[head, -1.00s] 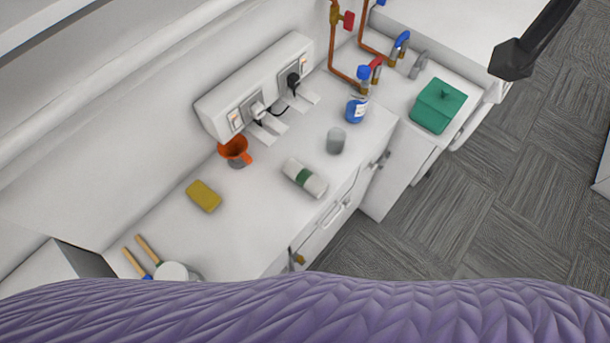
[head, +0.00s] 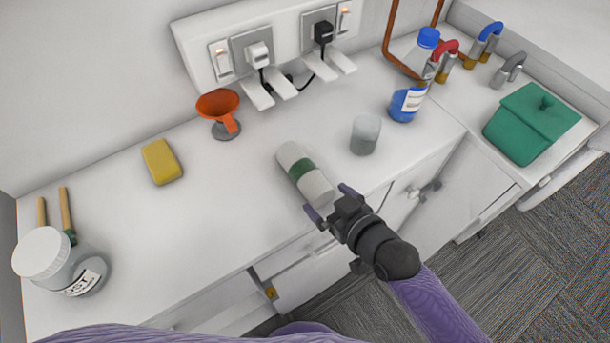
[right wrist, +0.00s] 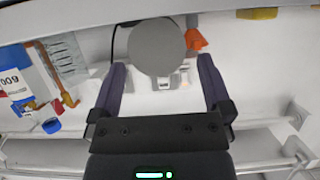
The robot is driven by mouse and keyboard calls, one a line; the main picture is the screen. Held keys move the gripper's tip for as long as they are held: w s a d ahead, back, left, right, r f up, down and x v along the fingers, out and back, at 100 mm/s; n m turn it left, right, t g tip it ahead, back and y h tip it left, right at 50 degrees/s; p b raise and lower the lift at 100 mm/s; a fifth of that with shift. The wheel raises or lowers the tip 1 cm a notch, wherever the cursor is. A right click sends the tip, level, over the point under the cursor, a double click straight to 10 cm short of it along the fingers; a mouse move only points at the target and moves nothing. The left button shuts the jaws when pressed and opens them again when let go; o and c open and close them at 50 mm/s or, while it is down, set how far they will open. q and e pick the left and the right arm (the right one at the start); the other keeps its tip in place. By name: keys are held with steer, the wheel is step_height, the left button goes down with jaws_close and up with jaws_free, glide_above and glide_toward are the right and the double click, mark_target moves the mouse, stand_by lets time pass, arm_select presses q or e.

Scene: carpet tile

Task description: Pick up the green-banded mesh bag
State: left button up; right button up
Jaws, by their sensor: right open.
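The green-banded mesh bag (head: 291,157) is a pale roll with a green band around its middle, lying on its side on the white counter. My right gripper (head: 328,201) is open at the bag's near end, toward the counter's front edge. Its two fingertips lie on either side of that end, and contact cannot be made out. In the right wrist view a round grey face, apparently the bag's end (right wrist: 157,47), shows between the open fingers; its band is hidden there. My left gripper is not in view.
An orange funnel (head: 218,104), yellow sponge (head: 161,162) and white-lidded jar (head: 60,262) are to the left. Sockets (head: 258,52) line the wall.

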mark_target(315, 188)
steer(key=b+x, duration=0.1)
steer(key=x, duration=0.4)
steer(key=shift+d+f+b, duration=0.15)
steer(key=shift+f+b, duration=0.05)
steer(key=shift+b, duration=0.15)
steer(key=shift+w+a, duration=0.2)
steer(key=shift+c, duration=0.9)
steer(key=c, duration=1)
